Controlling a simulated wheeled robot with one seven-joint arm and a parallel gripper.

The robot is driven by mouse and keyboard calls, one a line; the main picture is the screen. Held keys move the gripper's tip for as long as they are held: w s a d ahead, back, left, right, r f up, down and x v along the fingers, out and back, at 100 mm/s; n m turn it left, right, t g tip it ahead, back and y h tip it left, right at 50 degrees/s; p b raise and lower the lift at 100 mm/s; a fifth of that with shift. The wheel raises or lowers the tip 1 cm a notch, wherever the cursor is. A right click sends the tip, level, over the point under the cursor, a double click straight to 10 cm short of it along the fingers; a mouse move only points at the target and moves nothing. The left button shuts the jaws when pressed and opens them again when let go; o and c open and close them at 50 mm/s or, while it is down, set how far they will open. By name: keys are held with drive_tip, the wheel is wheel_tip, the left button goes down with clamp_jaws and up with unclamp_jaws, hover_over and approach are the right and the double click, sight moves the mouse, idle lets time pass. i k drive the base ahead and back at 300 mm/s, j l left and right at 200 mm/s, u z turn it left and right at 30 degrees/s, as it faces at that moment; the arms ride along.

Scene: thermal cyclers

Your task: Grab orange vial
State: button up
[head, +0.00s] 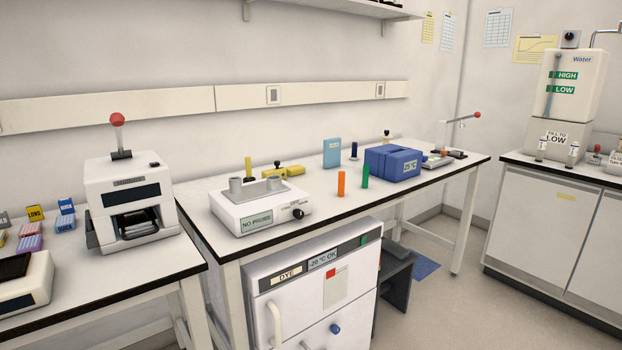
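The orange vial (341,184) is a slim upright cylinder. It stands on the white bench (330,208) near its front edge, right of the white "NO PROBE" device. A similar green vial (365,175) stands just to its right, a small gap apart. A small orange item also shows farther right near the grey device, too small to make out. My gripper is not in view.
The "NO PROBE" device (262,206) stands left and the blue box (393,163) right on the bench. A yellow vial (248,167) and a light blue box (332,153) stand behind. A white "DYE" cabinet (312,290) is below. Floor is clear at right.

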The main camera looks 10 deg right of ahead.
sight(341, 177)
drive_tip(key=i+l+u, duration=0.2)
drive_tip(key=l+u, duration=0.3)
drive_tip(key=l, duration=0.2)
drive_tip(key=i+l+u, duration=0.1)
drive_tip(key=l+u, duration=0.4)
drive_tip(key=l, duration=0.2)
drive_tip(key=l+u, duration=0.5)
drive_tip(key=l, duration=0.25)
drive_tip(key=k+l+u, duration=0.25)
drive_tip(key=l+u, duration=0.25)
drive_tip(key=l, duration=0.2)
drive_tip(key=i+l+u, duration=0.1)
drive_tip(key=l+u, duration=0.4)
drive_tip(key=l, duration=0.15)
drive_tip(key=l+u, duration=0.5)
drive_tip(key=k+l+u, duration=0.1)
drive_tip(key=l+u, duration=0.4)
drive_tip(key=l, duration=0.25)
